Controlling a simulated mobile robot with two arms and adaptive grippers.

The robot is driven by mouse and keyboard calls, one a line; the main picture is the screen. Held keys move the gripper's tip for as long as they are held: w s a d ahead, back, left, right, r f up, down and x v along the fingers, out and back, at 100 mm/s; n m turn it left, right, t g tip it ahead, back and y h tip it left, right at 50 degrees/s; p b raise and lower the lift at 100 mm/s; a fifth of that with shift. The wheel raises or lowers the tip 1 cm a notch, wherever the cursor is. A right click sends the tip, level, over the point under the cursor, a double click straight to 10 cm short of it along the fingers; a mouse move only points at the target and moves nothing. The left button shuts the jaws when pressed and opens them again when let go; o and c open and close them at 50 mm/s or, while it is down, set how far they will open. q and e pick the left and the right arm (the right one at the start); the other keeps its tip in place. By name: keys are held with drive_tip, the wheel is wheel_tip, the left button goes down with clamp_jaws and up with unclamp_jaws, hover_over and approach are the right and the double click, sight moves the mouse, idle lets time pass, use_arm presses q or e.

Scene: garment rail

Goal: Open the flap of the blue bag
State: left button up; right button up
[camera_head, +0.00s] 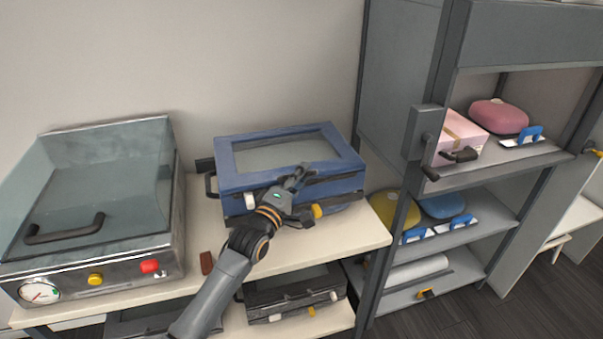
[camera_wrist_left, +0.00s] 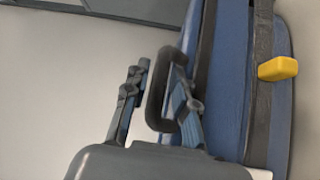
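The blue bag (camera_head: 250,180) is a blue box-like case lying on the light shelf top, with a grey window in its closed lid. A yellow clasp (camera_head: 317,211) and a white clasp (camera_head: 250,199) are on its front. My left gripper (camera_head: 299,176) is at the middle of the bag's front edge. In the left wrist view, the dark handle (camera_wrist_left: 155,92) of the bag stands between the two spread fingers of my left gripper (camera_wrist_left: 158,98). A gap shows on the left finger's side; contact on the right side is unclear. My right gripper is not in view.
A metal appliance (camera_head: 120,262) with a glass lid and gauge stands left of the bag. A small brown block (camera_head: 206,263) lies between them. A grey shelf unit (camera_head: 425,95) with pink, yellow and blue items stands close on the right. Another dark case (camera_head: 295,292) lies below.

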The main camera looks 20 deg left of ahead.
use_arm(q)
drive_tip(key=shift+w, duration=0.2)
clamp_jaws()
